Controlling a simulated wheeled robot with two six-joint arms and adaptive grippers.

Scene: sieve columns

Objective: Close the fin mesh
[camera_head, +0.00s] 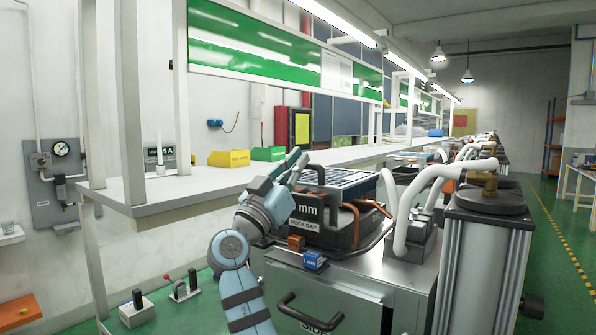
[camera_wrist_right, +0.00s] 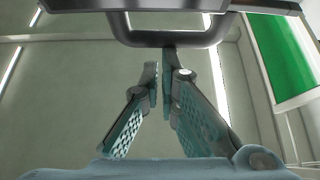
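A black unit with "mm" and "ROCK GAP" labels sits on a grey metal cabinet. The fin mesh appears to be the slatted grey panel (camera_head: 345,178) on its top, lying about flat; I cannot tell how far it is open. A black handle (camera_head: 313,170) stands at the panel's left end and spans the top of the right wrist view (camera_wrist_right: 176,37). My right gripper (camera_head: 295,167) is at the unit's left side, close by this handle. Its fingers (camera_wrist_right: 161,72) are nearly together, with nothing seen between them. Contact with the handle is unclear. My left gripper is not in view.
An orange-brown block (camera_head: 296,243) and a blue block (camera_head: 314,260) sit at the cabinet top's front edge. White hoses (camera_head: 421,195) and a tall cylinder (camera_head: 477,262) stand to the right. A white bench (camera_head: 205,190) runs behind on the left.

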